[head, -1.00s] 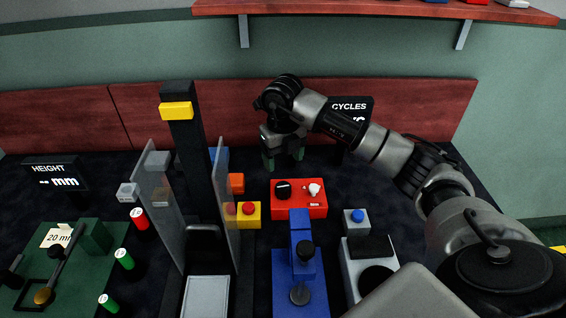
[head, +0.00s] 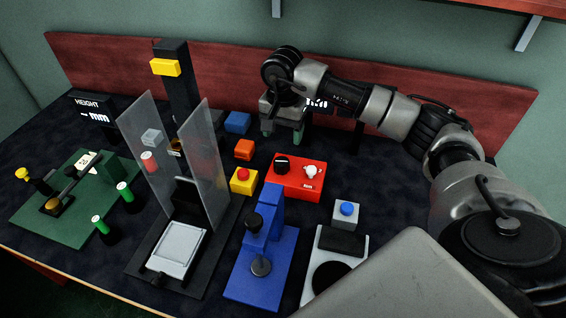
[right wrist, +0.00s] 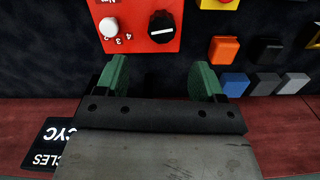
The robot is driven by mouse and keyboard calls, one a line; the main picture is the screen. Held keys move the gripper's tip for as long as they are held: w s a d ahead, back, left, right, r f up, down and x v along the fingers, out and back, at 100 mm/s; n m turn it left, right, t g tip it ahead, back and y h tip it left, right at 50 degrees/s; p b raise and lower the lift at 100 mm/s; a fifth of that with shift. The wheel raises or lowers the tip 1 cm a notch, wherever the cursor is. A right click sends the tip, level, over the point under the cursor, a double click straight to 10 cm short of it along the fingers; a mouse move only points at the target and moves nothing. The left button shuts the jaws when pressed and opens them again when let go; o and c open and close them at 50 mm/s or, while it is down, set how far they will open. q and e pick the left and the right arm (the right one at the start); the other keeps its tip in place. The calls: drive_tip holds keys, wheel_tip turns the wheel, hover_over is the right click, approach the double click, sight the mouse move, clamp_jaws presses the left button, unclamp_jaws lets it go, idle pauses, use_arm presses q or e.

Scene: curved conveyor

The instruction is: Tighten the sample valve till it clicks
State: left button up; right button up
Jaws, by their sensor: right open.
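The red box (head: 297,188) carries a black knob (head: 282,164) with a white line and a white knob (head: 312,171). In the right wrist view the white knob (right wrist: 108,27) has numbers beside it, and the black knob (right wrist: 161,24) is beside it. No label names the sample valve, so I cannot tell which part it is. My right gripper (head: 283,137) is open and empty, behind the red box near the back wall panel. In the right wrist view its green fingers (right wrist: 160,78) are apart, short of the box and touching neither knob. My left gripper is out of view.
A yellow box with a red button (head: 244,180) and an orange block (head: 244,150) are left of the red box. The blue stand (head: 262,260) and a grey box with a blue button (head: 346,210) are in front. Clear panels (head: 205,165) stand further left.

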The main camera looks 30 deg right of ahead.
sight(282, 161)
drive_tip(key=shift+a+f, duration=0.1)
drive_tip(key=shift+f, duration=0.15)
wheel_tip(282, 161, down, 9)
drive_tip(key=shift+w+f+p, duration=0.1)
drive_tip(key=shift+f+p, duration=0.05)
drive_tip(key=shift+p, duration=0.25)
drive_tip(key=shift+f, duration=0.55)
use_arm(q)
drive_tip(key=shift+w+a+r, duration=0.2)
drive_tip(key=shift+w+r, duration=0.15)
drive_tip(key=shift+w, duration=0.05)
